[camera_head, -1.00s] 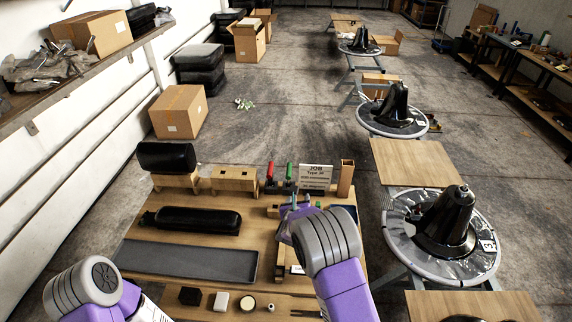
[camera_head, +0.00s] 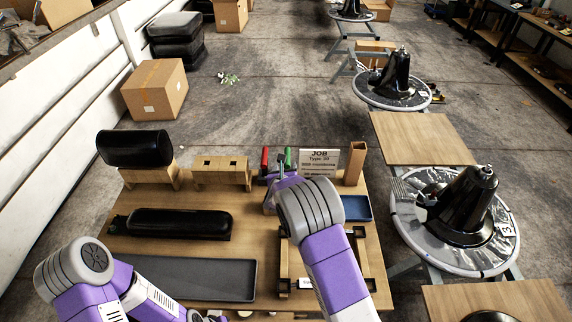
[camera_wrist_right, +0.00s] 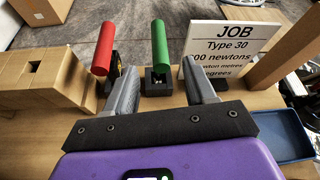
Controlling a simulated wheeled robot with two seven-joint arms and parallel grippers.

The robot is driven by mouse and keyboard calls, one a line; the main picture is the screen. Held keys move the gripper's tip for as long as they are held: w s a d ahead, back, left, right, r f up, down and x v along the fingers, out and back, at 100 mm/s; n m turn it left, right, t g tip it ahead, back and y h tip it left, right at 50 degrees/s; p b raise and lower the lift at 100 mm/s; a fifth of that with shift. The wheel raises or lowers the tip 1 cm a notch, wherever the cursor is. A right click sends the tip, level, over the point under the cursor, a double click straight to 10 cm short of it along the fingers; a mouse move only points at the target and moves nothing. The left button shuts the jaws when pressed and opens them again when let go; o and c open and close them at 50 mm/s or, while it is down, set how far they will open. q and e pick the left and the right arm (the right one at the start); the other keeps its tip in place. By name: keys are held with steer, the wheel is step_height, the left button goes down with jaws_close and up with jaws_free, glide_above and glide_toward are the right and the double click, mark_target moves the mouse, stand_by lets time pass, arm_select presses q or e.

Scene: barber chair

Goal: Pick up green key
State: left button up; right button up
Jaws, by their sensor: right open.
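The green key (camera_wrist_right: 159,45) stands upright in a small black holder (camera_wrist_right: 157,82) in the right wrist view. In the head view its green top (camera_head: 288,156) shows just beyond my right gripper (camera_head: 281,177). In the right wrist view the right gripper (camera_wrist_right: 163,72) is open and empty. Its fingers are apart, one on each side of the green key's line, with the key and holder showing between and ahead of them. I cannot tell the exact gap to the key. My left arm is at the lower left of the head view; its fingers do not show.
A red key (camera_wrist_right: 104,48) stands just left of the green one. A JOB sign (camera_wrist_right: 225,48) is close on the right, with a blue tray (camera_wrist_right: 285,135) nearby. A wooden block stand (camera_wrist_right: 45,78) is at the left. A black padded roll (camera_head: 134,148) lies farther left.

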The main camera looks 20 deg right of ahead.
mark_target(287, 161)
steer(key=shift+b+x, duration=0.35)
steer(key=shift+x, duration=3.1)
steer(key=shift+r, duration=0.15)
jaws_close()
